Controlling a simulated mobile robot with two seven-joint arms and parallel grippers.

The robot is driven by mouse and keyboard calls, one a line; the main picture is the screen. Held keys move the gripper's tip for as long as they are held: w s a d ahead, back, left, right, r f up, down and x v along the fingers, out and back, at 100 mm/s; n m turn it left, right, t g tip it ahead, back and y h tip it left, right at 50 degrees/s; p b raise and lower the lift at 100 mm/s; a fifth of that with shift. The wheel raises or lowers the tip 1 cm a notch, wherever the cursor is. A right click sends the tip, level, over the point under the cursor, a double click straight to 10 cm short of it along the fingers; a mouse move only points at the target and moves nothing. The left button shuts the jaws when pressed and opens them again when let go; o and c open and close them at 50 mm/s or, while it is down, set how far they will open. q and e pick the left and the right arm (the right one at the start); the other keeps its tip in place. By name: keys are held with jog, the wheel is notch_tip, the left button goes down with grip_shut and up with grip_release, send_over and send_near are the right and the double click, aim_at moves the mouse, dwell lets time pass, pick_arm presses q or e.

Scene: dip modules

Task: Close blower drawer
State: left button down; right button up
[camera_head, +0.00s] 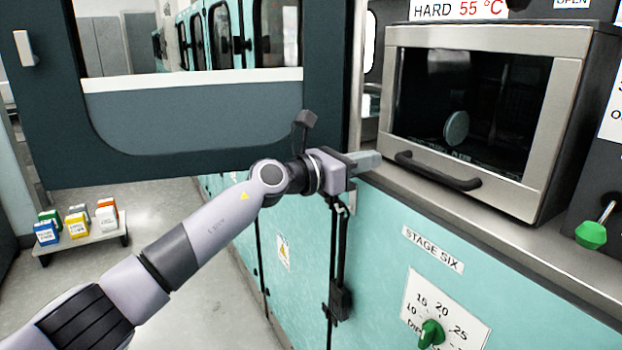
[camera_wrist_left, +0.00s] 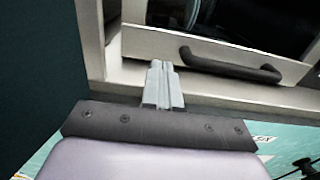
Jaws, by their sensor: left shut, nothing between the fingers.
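The blower drawer (camera_head: 540,130) is a steel-framed unit with a dark glass front and a black bar handle (camera_head: 438,171) along its lower edge. The front looks flush in its housing, though I cannot tell for certain that it is fully in. My left gripper (camera_head: 366,161) is shut and empty, just left of the handle and near the drawer's lower left corner. In the left wrist view the shut fingers (camera_wrist_left: 162,85) point at the frame's lower left, beside the handle (camera_wrist_left: 230,66). I cannot tell whether they touch it. My right gripper is out of view.
A dark open door panel (camera_head: 190,130) with a window stands at left behind my arm. A steel ledge (camera_head: 480,222) runs below the drawer, above a teal cabinet (camera_head: 380,240) with a green dial (camera_head: 431,333). A low stand (camera_head: 80,238) with several coloured boxes sits on the floor.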

pick_arm(q)
jog(key=v, duration=0.9)
jog(key=s+a+f+n+t+y+p, duration=0.1)
jog(key=s+a+f+n+t+y, duration=0.15)
jog(key=f+n, duration=0.6)
jog(key=s+a+f+n+t+y+p, duration=0.1)
jog(key=s+a+f+n+t+y, duration=0.25)
jog(key=n, duration=0.75)
jog(key=s+a+f+n+t+p, duration=0.15)
jog(key=s+f+n, duration=0.25)
jog(key=f+n, duration=0.55)
jog(key=s+a+f+n+g+y, duration=0.3)
jog(key=s+a+f+n, duration=0.2)
jog(key=s+f+n, duration=0.3)
jog(key=s+a+f+n+g+y, duration=0.3)
jog(key=s+f+n, duration=0.4)
jog(key=s+f, duration=0.3)
jog(key=s+a+g, duration=0.1)
jog(key=s+a, duration=0.1)
jog(key=s, duration=0.1)
jog(key=shift+s+a+n+y+p, duration=0.25)
jog(key=shift+a+n+y+p, duration=0.1)
jog(key=shift+n+y+p, duration=0.05)
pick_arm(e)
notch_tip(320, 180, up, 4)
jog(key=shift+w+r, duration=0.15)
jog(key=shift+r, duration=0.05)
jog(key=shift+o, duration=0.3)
